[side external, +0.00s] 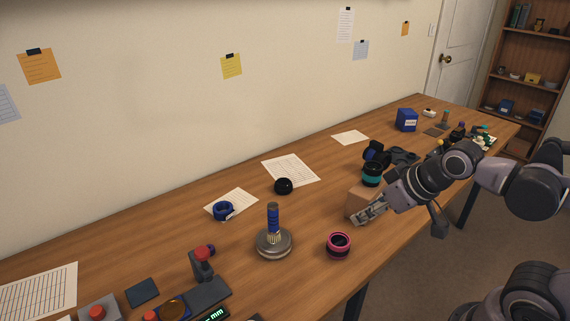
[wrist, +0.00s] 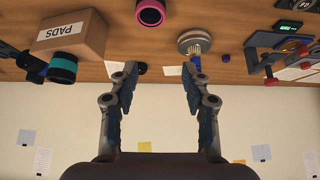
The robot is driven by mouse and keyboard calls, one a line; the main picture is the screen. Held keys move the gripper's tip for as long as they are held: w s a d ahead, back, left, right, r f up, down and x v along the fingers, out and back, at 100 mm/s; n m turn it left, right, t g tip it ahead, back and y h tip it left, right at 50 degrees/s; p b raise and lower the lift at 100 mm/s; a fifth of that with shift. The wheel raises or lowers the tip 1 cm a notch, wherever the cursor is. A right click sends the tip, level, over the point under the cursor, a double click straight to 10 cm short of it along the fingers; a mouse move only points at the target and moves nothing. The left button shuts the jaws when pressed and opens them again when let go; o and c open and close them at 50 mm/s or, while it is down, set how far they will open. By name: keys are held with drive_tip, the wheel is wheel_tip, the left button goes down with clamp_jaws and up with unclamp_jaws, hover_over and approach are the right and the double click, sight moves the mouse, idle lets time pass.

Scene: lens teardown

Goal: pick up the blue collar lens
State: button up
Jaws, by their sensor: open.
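A lens with a blue collar (side external: 223,210) lies on a paper sheet (side external: 240,199) toward the back of the table in the side view. My gripper (side external: 366,215) is open and empty, well to the right of the blue lens, above the table beside a cardboard box. Its two spread fingers (wrist: 160,75) show in the wrist view with nothing between them. That view is upside down, with the table at the top. A small blue shape (wrist: 225,58) shows there right of the fingers; I cannot tell whether it is the blue lens.
A blue-handled tool (side external: 273,222) stands upright on a round metal base between my gripper and the blue lens. A black dome (side external: 283,186) sits behind it.

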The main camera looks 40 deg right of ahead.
drive_tip(key=o, duration=1.1)
drive_tip(key=shift+r, duration=0.1)
drive_tip(key=w+d+r+n+g+h, duration=0.1)
drive_tip(key=w+d+r+n, duration=0.4)
drive_tip(key=w, duration=0.3)
drive_tip(key=n+g+h, duration=0.3)
drive_tip(key=n+g, duration=0.4)
drive_tip(key=n, duration=0.5)
hover_over(376, 151)
drive_tip(key=a, duration=0.4)
wheel_tip(376, 151, down, 9)
drive_tip(key=x, duration=0.3)
drive_tip(key=w+d+x, duration=0.1)
drive_tip(key=x, duration=0.1)
drive_tip(key=shift+d+f, duration=0.1)
drive_tip(key=shift+f, duration=0.1)
drive_tip(key=shift+h, duration=0.3)
drive_tip(key=shift+x, duration=2.6)
